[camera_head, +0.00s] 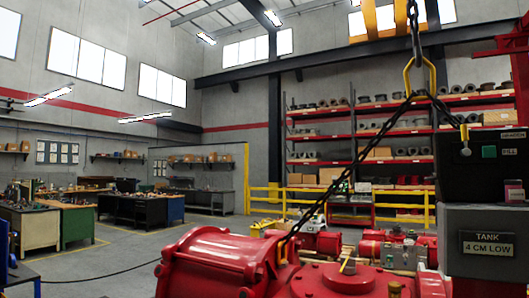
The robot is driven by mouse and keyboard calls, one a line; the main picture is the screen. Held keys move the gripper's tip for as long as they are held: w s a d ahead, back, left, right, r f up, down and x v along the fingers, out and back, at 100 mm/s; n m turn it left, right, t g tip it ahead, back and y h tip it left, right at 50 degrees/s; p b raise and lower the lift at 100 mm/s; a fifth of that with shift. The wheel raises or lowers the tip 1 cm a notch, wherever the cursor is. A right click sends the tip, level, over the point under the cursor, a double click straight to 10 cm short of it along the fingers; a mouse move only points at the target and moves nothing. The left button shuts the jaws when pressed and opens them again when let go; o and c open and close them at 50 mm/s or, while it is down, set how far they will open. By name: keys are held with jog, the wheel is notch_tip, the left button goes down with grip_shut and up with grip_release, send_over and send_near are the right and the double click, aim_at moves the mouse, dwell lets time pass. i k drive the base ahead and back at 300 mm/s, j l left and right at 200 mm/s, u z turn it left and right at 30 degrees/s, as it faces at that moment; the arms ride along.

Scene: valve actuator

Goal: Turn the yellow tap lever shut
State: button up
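A small yellow lever (464,132) stands roughly upright at the right, in front of a black box (480,180). A small pale metal fitting is at its lower end. This looks like the tap lever, but it is too small to tell how far it is turned. A yellow pointer (348,263) also stands on top of the red valve actuator (225,262) in the foreground. My gripper is not in view.
A grey box with a sign reading "TANK 4 CM LOW" (488,244) sits below the black box. A chain (350,160) hangs from above to the actuator. Yellow railings (290,197) and red shelves (365,133) stand behind.

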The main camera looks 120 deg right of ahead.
aim_at(466, 151)
jog(key=z, duration=5.75)
